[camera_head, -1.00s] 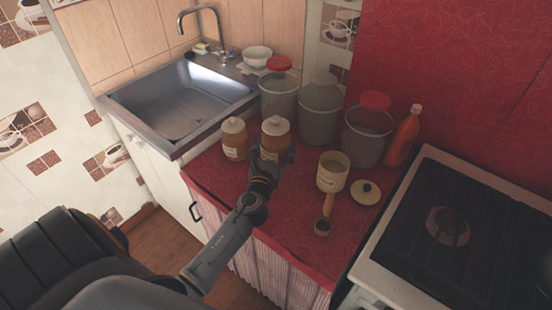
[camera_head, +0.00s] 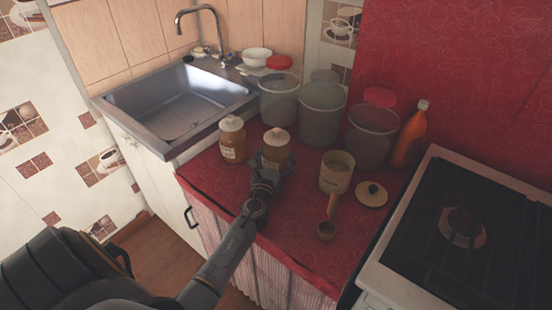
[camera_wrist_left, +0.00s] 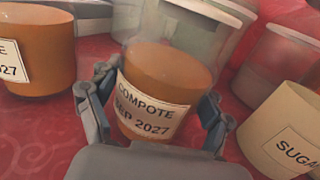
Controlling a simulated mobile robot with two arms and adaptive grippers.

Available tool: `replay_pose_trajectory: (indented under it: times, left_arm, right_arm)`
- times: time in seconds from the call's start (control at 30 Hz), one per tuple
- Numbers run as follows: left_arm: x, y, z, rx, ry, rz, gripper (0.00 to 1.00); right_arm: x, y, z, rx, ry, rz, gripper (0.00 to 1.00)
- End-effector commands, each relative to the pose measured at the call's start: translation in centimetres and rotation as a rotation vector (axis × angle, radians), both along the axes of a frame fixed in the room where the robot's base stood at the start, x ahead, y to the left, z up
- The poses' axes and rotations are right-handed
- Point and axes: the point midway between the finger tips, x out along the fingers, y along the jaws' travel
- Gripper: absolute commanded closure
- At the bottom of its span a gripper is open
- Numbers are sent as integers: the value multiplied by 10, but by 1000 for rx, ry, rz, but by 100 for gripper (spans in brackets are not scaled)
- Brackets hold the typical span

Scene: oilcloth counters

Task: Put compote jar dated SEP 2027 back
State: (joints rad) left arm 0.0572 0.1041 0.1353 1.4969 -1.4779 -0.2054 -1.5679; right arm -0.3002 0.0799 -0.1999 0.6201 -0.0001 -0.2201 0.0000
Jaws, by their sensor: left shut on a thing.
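The compote jar labelled "COMPOTE SEP 2027" (camera_wrist_left: 165,75) is upright between the fingers of my left gripper (camera_wrist_left: 158,90). It is an amber jar with a pale lid, and it also shows in the head view (camera_head: 277,145). My left gripper (camera_head: 271,167) is shut on it from the front. The gripper hides its lower part in the head view, so I cannot tell whether it touches the counter. My right gripper is not in view.
Large clear canisters (camera_head: 320,115) stand behind the jars. An open sugar canister (camera_head: 336,173), its lid (camera_head: 371,194), a wooden scoop (camera_head: 327,230) and an orange bottle (camera_head: 408,140) are to the right. The sink (camera_head: 180,110) is left, the stove (camera_head: 460,230) right.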

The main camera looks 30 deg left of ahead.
Motion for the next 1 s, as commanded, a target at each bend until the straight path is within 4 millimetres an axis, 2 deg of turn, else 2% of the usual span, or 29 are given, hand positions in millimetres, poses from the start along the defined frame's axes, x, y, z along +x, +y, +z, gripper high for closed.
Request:
replay_pose_trajectory:
  times: [0.2,0.23,0.3,0.77,0.87,1.0]
  left_arm:
    - [1,0,-1,2,-6,0,84]
    - [0,0,-2,0,0,1,15]
    - [0,0,-2,0,0,1,0]
    - [-1,0,2,0,1,0,0]
    - [-14,-5,-1,1,3,0,0]
    - [-42,-15,-1,0,3,0,0]
  right_arm:
    - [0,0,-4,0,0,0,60]
    - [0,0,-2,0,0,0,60]
    - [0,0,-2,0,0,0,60]
    - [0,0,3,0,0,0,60]
    - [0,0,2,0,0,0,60]
    - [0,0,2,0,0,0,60]
